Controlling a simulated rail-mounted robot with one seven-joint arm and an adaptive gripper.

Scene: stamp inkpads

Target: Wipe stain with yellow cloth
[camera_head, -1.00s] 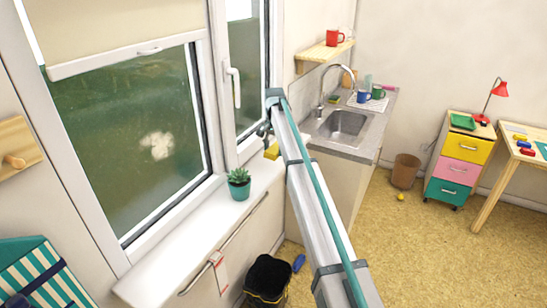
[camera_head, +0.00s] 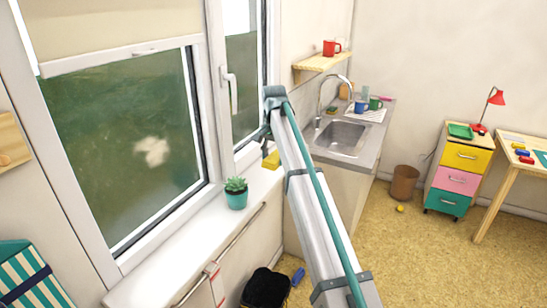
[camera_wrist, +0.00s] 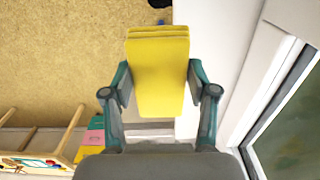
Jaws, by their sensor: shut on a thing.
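My gripper (camera_wrist: 159,95) is shut on the folded yellow cloth (camera_wrist: 158,70), with a finger on each side of it in the wrist view. In the head view the cloth (camera_head: 271,160) shows as a small yellow patch beside my arm, above the far end of the windowsill; my gripper there is mostly hidden by the arm. A pale, whitish stain (camera_head: 152,151) shows on the large left window pane (camera_head: 110,120). The cloth is apart from the stain, to its right in the head view.
A potted succulent (camera_head: 236,194) stands on the white windowsill (camera_head: 190,240), between the cloth and the near end. A window handle (camera_head: 229,88) sticks out from the frame. The sink counter (camera_head: 375,140) is beyond my arm.

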